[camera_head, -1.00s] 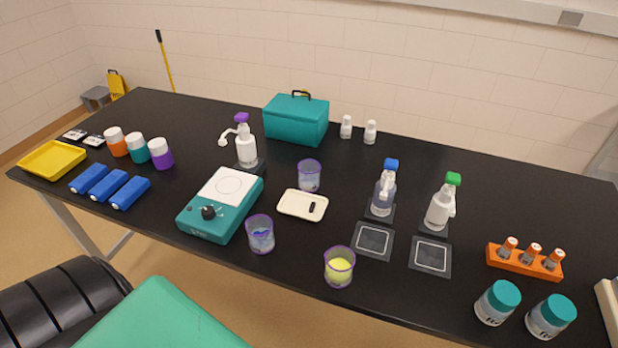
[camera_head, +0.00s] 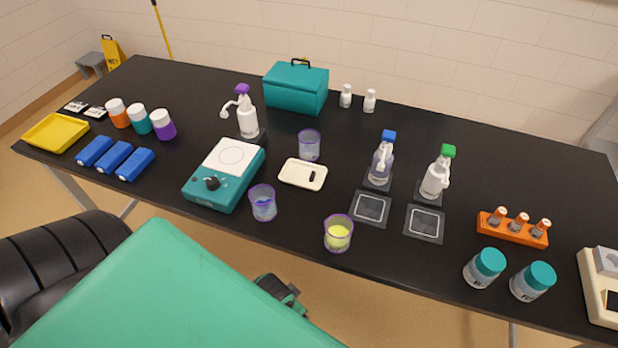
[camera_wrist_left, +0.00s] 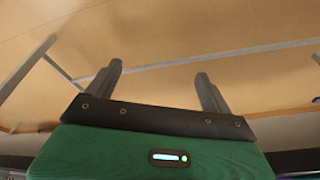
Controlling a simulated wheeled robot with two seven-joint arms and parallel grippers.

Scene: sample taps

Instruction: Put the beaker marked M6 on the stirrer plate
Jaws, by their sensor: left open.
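The teal stirrer plate (camera_head: 212,192) has a white top and a black knob, and its top is bare. Three purple-rimmed beakers stand upright on the black table: one with blue contents (camera_head: 263,204) right of the stirrer, one with yellow contents (camera_head: 338,234) near the front edge, and a pale one (camera_head: 309,146) farther back. I cannot read M6 on any of them. My left gripper (camera_wrist_left: 162,85) is open and empty in the left wrist view. In the head view a dark gripper part (camera_head: 280,295) shows beyond the green arm, in front of the table edge. My right gripper is not visible.
A white tray (camera_head: 292,174) with a small dark bar lies between the beakers. A teal box (camera_head: 297,90) is at the back. Blue blocks (camera_head: 114,157) lie at left.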

